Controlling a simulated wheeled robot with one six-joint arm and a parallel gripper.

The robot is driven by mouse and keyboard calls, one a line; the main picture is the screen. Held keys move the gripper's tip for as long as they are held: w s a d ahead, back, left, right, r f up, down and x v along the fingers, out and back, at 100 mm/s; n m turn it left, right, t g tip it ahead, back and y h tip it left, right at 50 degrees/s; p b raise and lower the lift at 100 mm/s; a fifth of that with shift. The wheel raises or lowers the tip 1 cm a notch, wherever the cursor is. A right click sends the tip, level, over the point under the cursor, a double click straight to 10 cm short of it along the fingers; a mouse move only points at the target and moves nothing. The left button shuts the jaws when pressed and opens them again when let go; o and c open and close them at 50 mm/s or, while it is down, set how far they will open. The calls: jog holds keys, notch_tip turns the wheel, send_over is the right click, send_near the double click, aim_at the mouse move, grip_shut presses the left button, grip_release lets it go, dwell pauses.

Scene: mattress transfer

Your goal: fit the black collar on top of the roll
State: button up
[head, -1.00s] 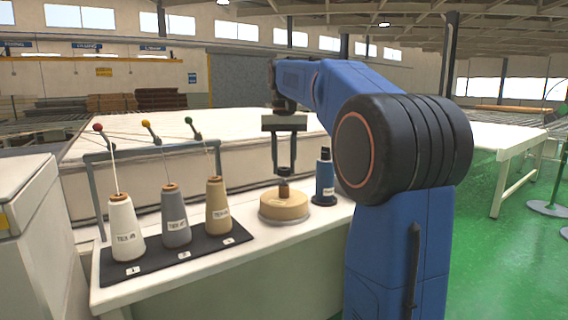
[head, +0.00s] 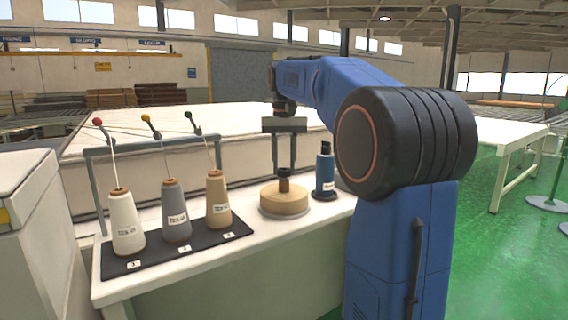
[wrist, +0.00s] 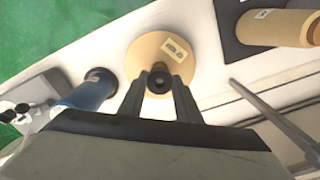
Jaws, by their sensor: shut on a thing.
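The roll (head: 284,203) is a wide, low tan disc on the white tabletop, with a narrow brown core standing up from its middle. My gripper (head: 284,168) points straight down over the roll, its fingers shut on the small black collar (head: 284,172). The collar is in line with the core, at its top; whether it touches or sits around the core I cannot tell. In the wrist view the collar (wrist: 158,82) is a dark ring between my fingertips, over the roll (wrist: 140,52), which carries a label.
A blue bottle-shaped thing (head: 325,172) on a dark base stands close to the right of the roll. Left are three labelled thread cones on a black mat (head: 180,252), with a grey rack (head: 88,185) behind. A large mattress (head: 180,125) lies behind the table.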

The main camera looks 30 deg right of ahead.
jog(key=shift+f, duration=0.6)
jog(key=o, duration=1.1)
jog(key=shift+o, duration=0.2)
